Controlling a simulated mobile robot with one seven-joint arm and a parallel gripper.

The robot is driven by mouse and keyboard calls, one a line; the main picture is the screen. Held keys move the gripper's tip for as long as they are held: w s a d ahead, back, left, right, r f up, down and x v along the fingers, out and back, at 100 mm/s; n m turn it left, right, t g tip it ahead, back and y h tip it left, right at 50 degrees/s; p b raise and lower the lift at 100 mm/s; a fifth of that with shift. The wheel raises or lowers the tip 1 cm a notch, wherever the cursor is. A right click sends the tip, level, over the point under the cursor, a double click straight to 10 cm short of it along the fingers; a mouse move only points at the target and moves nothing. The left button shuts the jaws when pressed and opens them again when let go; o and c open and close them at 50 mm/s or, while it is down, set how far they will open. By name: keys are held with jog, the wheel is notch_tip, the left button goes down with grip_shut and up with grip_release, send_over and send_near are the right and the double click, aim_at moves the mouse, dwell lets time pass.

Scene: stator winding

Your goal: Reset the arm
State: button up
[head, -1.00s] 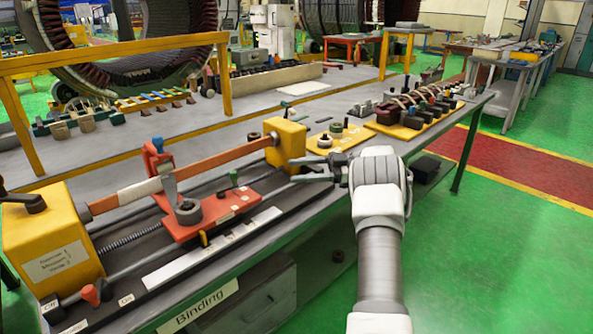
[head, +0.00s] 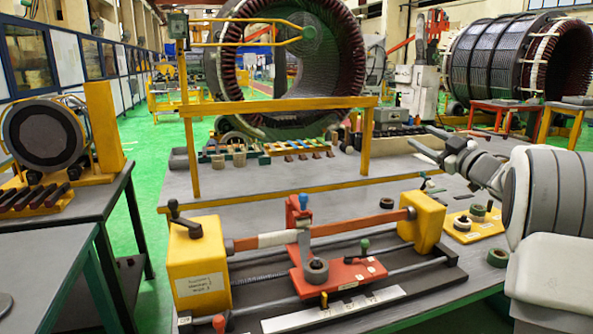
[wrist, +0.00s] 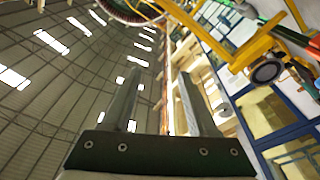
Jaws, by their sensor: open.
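My arm reaches in from the right edge of the head view, bent, with my gripper (head: 422,139) raised and pointing left above the bench. Its two grey fingers are apart and nothing is between them. In the wrist view the open fingers (wrist: 157,75) stand clear against the ceiling and the hall wall. Below and left of the gripper is the binding machine, with a yellow left block (head: 198,265), a yellow right block (head: 422,222), a red bar and a red carriage (head: 340,277). The gripper appears clear of the machine.
A yellow frame (head: 280,104) stands behind the machine, with a large stator (head: 345,60) beyond it. A yellow board (head: 475,228) with small rings lies under my arm. Tables stand at left, and a green floor gap (head: 150,215) separates them from the bench.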

jog(key=s+a+r+m+g+h+p, duration=0.1)
jog(key=s+r+m+h+p, duration=0.1)
jog(key=s+r+m+h, duration=0.3)
jog(key=s+a+r+m+g+h+p, duration=0.1)
jog(key=s+a+r+m+h, duration=0.15)
jog(key=s+m+h, duration=0.35)
jog(key=s+a+f+g+y+p, duration=0.1)
jog(key=s+a+f+g, duration=0.2)
jog(key=s, duration=0.8)
jog(key=s+a+f+g+y+p, duration=0.1)
jog(key=s+a+f+g, duration=0.3)
jog(key=s, duration=0.7)
jog(key=s+a+f+g+y+p, duration=0.2)
jog(key=s+a+f+g, duration=0.1)
jog(key=s+a+f, duration=0.4)
jog(key=s+f, duration=0.2)
jog(key=s, duration=0.2)
jog(key=shift+s+a+n+g, duration=0.15)
jog(key=shift+s+n+g, duration=0.05)
jog(key=shift+n+g, duration=0.1)
jog(key=shift+f, duration=0.1)
jog(key=shift+c, duration=0.2)
